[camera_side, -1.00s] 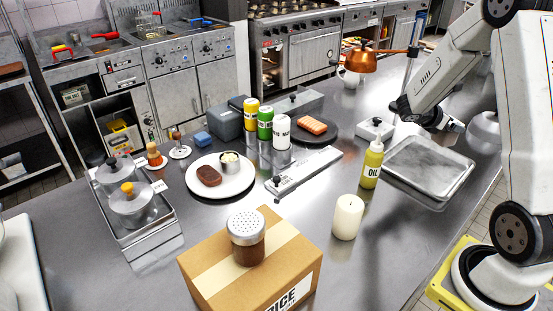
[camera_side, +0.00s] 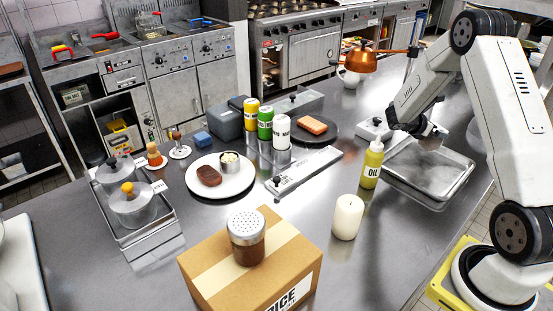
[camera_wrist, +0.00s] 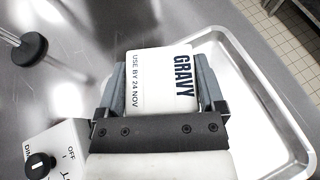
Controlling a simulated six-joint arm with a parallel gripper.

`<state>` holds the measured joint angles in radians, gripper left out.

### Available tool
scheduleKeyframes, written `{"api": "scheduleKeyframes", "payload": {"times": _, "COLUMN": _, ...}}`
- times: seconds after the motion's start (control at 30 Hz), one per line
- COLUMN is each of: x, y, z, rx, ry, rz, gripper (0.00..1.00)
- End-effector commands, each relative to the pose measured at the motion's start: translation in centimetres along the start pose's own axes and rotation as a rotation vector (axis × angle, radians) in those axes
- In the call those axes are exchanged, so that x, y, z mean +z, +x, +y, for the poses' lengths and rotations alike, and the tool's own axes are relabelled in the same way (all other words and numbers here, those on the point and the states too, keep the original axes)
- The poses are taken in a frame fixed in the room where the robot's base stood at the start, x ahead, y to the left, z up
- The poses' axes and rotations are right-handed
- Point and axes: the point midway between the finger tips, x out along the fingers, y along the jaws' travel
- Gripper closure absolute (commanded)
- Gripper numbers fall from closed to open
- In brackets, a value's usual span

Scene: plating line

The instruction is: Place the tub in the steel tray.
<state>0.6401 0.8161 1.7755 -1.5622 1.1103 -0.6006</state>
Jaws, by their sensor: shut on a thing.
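My gripper (camera_side: 428,133) is shut on the tub (camera_wrist: 150,85), whose white label reads GRAVY and USE BY 24 NOV. In the wrist view the tub sits between the two grey fingers of my gripper (camera_wrist: 163,75). The steel tray (camera_side: 426,172) is empty, shallow and rectangular, at the right of the counter. In the side view my gripper is over the tray's far left part. In the wrist view the tray (camera_wrist: 262,105) spreads to the right of the tub. The tub's underside is hidden, so its height above the tray cannot be told.
A white box with a black dial (camera_wrist: 60,150) is close by my gripper's left, and shows beyond the tray in the side view (camera_side: 375,129). The yellow oil bottle (camera_side: 371,165) stands just left of the tray. A candle (camera_side: 347,217) is nearer the front.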

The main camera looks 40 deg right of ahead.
Motion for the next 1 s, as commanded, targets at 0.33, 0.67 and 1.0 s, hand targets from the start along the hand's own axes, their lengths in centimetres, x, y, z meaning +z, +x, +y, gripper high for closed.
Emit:
{"api": "scheduleKeyframes", "payload": {"times": 0.33, "x": -2.4, "y": 1.2, "z": 0.4, "rx": 0.000, "ry": -0.001, "rz": 0.000, "gripper": 0.83}}
{"api": "scheduleKeyframes", "payload": {"times": 0.67, "x": -3.2, "y": 1.6, "z": 0.4, "rx": 0.001, "ry": 0.001, "rz": -0.001, "gripper": 0.83}}
{"api": "scheduleKeyframes", "payload": {"times": 1.0, "x": -3.5, "y": 1.6, "z": 0.4, "rx": 0.000, "ry": 0.001, "rz": 0.000, "gripper": 0.00}}
